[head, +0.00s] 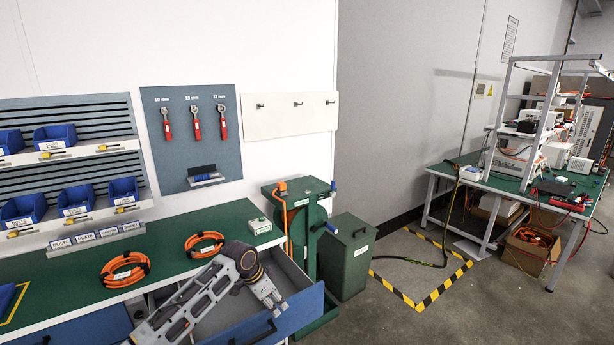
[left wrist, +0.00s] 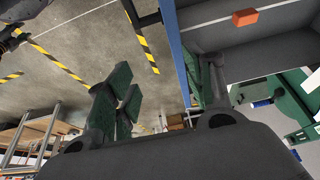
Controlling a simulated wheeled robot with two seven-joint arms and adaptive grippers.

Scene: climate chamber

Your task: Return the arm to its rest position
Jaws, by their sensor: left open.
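My left gripper (head: 272,298) comes in from the lower left in the head view, its fingers pointing down and right above the pulled-out blue drawer (head: 283,325). In the left wrist view its fingers (left wrist: 165,92) are spread apart with nothing between them. The drawer's grey inside (left wrist: 268,52) shows at the upper right there, with a small orange block (left wrist: 245,17) in it. The arm hides part of the drawer in the head view. My right gripper is not seen.
The green workbench (head: 75,275) holds two orange cable coils (head: 125,270) (head: 204,244). A green machine (head: 300,215) and a green bin (head: 347,255) stand right of the drawer. Yellow-black floor tape (head: 440,290) marks a square. A second bench (head: 510,183) stands at the right.

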